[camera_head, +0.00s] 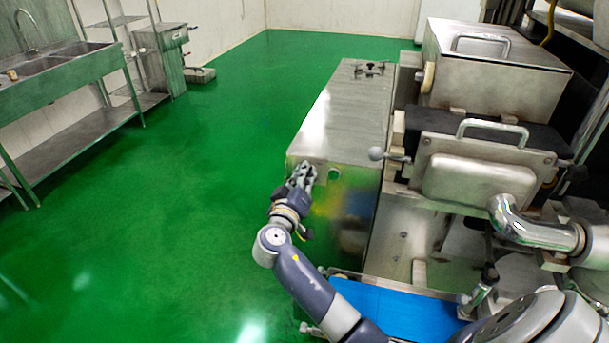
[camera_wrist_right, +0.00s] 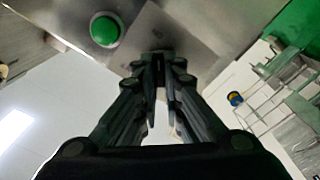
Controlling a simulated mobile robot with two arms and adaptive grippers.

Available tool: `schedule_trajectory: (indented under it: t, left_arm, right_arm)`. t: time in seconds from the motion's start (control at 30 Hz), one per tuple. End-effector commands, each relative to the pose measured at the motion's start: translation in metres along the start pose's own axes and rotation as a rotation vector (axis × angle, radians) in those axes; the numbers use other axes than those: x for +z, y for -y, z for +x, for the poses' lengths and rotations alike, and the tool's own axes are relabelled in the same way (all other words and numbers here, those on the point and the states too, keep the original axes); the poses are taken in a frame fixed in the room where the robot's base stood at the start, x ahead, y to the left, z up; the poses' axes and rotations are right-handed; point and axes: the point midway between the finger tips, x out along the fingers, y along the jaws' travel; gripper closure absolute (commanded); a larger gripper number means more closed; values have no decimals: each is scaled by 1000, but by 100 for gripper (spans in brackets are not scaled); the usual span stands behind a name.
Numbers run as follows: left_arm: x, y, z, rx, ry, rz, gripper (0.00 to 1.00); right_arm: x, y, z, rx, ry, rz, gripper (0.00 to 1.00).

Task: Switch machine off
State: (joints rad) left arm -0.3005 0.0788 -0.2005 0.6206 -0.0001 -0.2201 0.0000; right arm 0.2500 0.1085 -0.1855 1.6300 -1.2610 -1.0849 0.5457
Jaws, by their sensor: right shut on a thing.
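The encrusting machine's steel cabinet (camera_head: 340,110) stands in the middle of the head view. My right gripper (camera_head: 303,172) is at the upper left corner of the cabinet's near face. In the right wrist view the fingers (camera_wrist_right: 159,72) close together at the steel panel, on a small dark switch (camera_wrist_right: 158,55) that they mostly hide. The switch's setting cannot be made out. A round green button (camera_wrist_right: 105,29) sits on the panel beside the fingertips, apart from them; it also shows just right of the gripper in the head view (camera_head: 333,175). My left gripper is not in view.
A steel hopper with a handle (camera_head: 480,175) and a blue belt (camera_head: 400,308) belong to the machine at right. A sink table (camera_head: 70,70) and a shelf rack (camera_head: 115,40) stand far left. The green floor (camera_head: 180,200) left of the machine is clear.

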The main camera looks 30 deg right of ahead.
Motion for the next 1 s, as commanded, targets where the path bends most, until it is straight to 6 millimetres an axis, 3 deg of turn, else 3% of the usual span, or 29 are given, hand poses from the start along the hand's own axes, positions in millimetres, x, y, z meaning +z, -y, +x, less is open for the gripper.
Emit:
schedule_trajectory:
  t: [0.37,1.0]
  left_arm:
    - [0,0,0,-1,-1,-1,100]
    - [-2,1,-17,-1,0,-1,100]
  right_arm:
    - [1,2,0,-1,2,-157,100]
    - [2,4,-1,-3,1,-754,100]
